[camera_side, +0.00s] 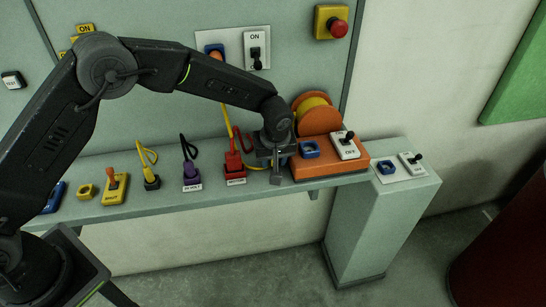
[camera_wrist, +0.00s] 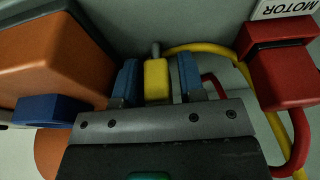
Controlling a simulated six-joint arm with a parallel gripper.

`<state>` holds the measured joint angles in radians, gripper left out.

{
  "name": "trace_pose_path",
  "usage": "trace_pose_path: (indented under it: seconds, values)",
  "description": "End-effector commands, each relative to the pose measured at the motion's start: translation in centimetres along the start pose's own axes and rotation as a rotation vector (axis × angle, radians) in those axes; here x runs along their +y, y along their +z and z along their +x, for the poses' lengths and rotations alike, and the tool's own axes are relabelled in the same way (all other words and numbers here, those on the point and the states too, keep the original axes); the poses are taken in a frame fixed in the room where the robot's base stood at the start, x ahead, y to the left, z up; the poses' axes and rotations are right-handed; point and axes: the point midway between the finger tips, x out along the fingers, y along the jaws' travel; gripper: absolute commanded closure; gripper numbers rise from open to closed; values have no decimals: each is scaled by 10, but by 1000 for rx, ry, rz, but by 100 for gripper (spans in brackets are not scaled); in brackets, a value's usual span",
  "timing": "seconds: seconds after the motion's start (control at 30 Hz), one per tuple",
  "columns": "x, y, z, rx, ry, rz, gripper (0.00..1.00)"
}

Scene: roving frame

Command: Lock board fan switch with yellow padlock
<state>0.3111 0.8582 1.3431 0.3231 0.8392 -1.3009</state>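My gripper (camera_side: 278,174) is low over the shelf, just left of an orange box. In the wrist view its blue-padded fingers (camera_wrist: 159,78) stand on either side of a small yellow block (camera_wrist: 156,82) with a grey end. Narrow gaps seem to show beside the block, and whether the pads touch it is unclear. I cannot tell whether this block is the padlock. On the back board is a white switch (camera_side: 255,51) marked ON at its top, with its dark lever down. No fan label is legible. A yellow ring-like piece (camera_side: 86,191) lies on the shelf at left.
The orange box (camera_side: 325,178) carries a reel (camera_side: 318,119), a blue piece and a white switch. Left of my gripper stand a red MOTOR plug (camera_side: 235,168), a purple plug (camera_side: 191,175) and a yellow switch (camera_side: 115,188). A yellow cable (camera_wrist: 207,51) loops close by.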

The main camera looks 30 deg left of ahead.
Motion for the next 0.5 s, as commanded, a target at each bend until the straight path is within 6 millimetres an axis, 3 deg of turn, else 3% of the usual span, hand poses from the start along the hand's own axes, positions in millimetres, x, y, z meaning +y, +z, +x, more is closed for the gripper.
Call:
trace_pose_path:
  seconds: [0.37, 0.5]
  values:
    - [0, 0, 0, 0, 0, 0, 100]
    - [0, 0, -1, 0, 1, 0, 100]
